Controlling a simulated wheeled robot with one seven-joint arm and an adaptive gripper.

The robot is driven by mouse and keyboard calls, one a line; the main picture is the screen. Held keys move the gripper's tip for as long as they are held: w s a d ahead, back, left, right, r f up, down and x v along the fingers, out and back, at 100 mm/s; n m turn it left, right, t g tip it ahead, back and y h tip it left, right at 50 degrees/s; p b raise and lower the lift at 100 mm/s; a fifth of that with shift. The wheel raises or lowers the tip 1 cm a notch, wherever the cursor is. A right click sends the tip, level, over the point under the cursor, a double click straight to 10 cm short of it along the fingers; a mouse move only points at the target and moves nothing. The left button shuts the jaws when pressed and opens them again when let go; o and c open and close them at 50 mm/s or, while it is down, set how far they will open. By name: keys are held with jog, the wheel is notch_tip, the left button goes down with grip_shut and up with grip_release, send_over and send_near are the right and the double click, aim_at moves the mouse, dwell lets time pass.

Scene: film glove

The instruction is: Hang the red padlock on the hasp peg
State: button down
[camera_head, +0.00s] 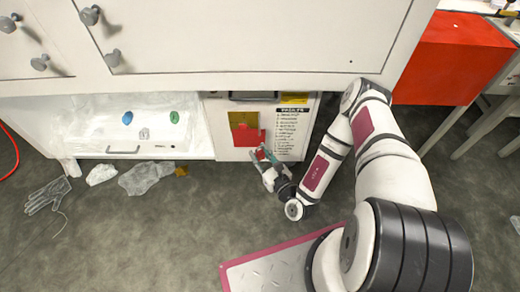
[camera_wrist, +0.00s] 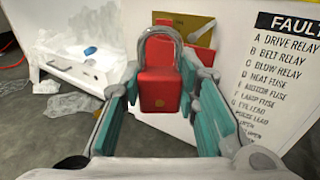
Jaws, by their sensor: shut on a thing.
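The red padlock (camera_wrist: 158,92) is held between the teal finger pads of my gripper (camera_wrist: 160,78). Its grey shackle (camera_wrist: 160,35) points up and its body hangs upright. In the head view my gripper (camera_head: 264,156) is low in front of the white cabinet front, just below a gold plate with a red part (camera_head: 245,135). That gold plate (camera_wrist: 190,26) shows partly behind the shackle in the wrist view. The padlock looks apart from the plate, but the exact gap is unclear. I cannot make out the hasp peg; the padlock may hide it.
A fault list label (camera_head: 292,128) is right of the plate. An open white drawer (camera_head: 130,150) with plastic film stands left. Crumpled film (camera_head: 145,177) and a glove (camera_head: 47,195) lie on the floor. A red box (camera_head: 450,60) is at right.

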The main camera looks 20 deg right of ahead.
aim_at(256, 131)
jog(key=w+b, duration=0.1)
jog(key=w, duration=0.2)
jog(key=w+d+b, duration=0.1)
jog(key=w+b, duration=0.1)
jog(key=w+d+f+b, duration=0.1)
jog(key=w, duration=0.2)
jog(key=shift+w, duration=0.35)
jog(key=shift+w+d+f, duration=0.15)
jog(key=shift+w+d, duration=0.1)
jog(key=shift+d, duration=0.1)
dwell(0.6)
jog(key=shift+d, duration=0.15)
dwell(0.3)
jog(key=c, duration=0.8)
grip_release()
jog(key=shift+s, duration=0.1)
jog(key=shift+s+a+p, duration=0.45)
jog(key=shift+s+p, duration=0.1)
jog(key=shift+s, duration=0.85)
jog(key=shift+s+a+p, duration=0.5)
jog(key=shift+s, duration=0.95)
jog(key=shift+s+a+p, duration=0.45)
jog(key=shift+s+p, duration=0.1)
jog(key=shift+s, duration=0.85)
